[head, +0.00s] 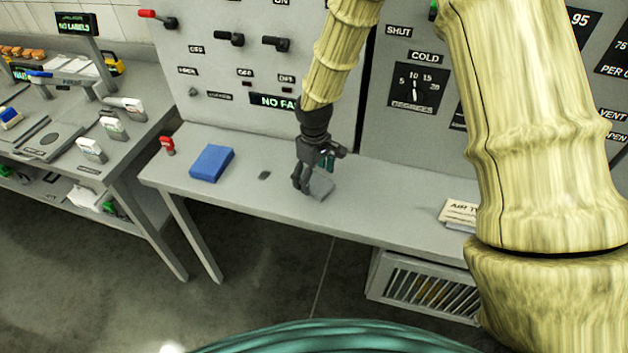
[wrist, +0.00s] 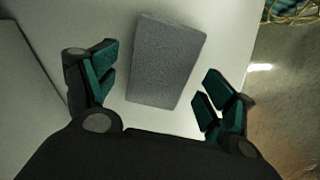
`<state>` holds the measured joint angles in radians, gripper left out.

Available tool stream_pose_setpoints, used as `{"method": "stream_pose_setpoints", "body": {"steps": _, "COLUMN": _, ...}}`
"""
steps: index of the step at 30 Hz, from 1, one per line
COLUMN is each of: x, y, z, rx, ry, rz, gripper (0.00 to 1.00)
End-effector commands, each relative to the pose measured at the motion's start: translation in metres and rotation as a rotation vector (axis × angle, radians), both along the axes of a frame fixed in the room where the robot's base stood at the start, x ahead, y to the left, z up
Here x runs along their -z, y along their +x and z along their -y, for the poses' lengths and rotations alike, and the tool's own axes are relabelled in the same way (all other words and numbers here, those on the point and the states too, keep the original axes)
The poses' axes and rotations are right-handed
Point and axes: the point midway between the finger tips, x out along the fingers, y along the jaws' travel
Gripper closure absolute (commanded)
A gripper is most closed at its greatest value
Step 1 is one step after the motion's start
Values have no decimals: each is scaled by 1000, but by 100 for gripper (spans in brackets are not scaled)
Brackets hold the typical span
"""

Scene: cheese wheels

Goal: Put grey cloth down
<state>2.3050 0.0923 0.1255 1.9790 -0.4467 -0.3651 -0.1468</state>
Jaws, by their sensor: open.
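The grey cloth (head: 321,187) is a flat, folded rectangle on the grey bench top, near its front edge. In the wrist view the grey cloth (wrist: 166,62) lies between and beyond my fingertips, with neither finger visibly touching it. My gripper (head: 318,172) is open over the cloth, pointing down. The wrist view shows both fingers of my gripper (wrist: 158,92) spread wide, with teal pads. In the head view my gripper hides part of the cloth.
The bench (head: 385,205) also holds a blue block-like cloth (head: 212,163), a red-topped item (head: 167,145) and a paper card (head: 458,213). A control panel with levers stands behind. A vented crate (head: 425,287) is below. Bench space left of my gripper is mostly free.

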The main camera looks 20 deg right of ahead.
Motion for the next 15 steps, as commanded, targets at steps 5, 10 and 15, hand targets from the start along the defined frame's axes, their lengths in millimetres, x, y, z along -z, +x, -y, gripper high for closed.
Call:
{"method": "stream_pose_setpoints", "body": {"steps": 5, "x": -22, "y": 1, "z": 0, "rx": 0, "ry": 0, "rz": 2, "gripper": 17}}
{"method": "stream_pose_setpoints", "body": {"steps": 10, "x": -44, "y": 0, "z": 0, "rx": 0, "ry": 0, "rz": 2, "gripper": 17}}
{"method": "stream_pose_setpoints", "body": {"steps": 15, "x": -68, "y": 1, "z": 0, "rx": 0, "ry": 1, "rz": 3, "gripper": 17}}
